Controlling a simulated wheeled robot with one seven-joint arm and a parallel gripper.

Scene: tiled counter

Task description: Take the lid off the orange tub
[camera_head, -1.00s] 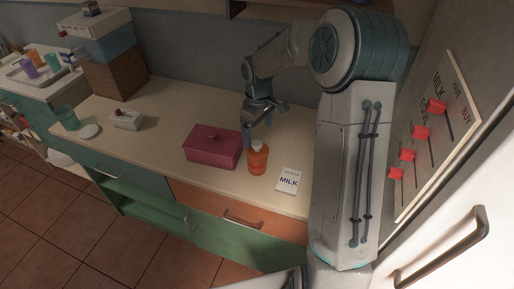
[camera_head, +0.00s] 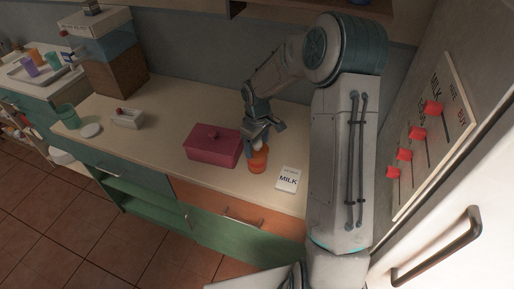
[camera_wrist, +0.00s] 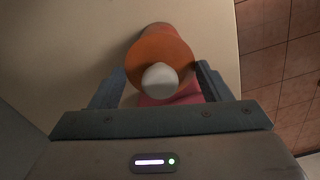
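The orange tub (camera_head: 258,162) stands upright near the front of the counter, right of the pink lidded box. Its top is partly hidden behind my gripper (camera_head: 265,128) in the head view. The wrist view shows the round orange lid (camera_wrist: 145,55) from above with a pale knob (camera_wrist: 160,79) in its middle. My gripper (camera_wrist: 158,78) is open, with one finger on each side of the lid. The fingers look apart from the knob. I cannot tell how high the fingertips are against the lid.
The pink lidded box (camera_head: 212,150) stands close on the left of the tub. A white MILK card (camera_head: 288,180) lies to the right. A small white box (camera_head: 127,119), a white disc (camera_head: 91,130) and a green cup (camera_head: 67,117) are farther left. A panel with red sliders (camera_head: 433,140) is at right.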

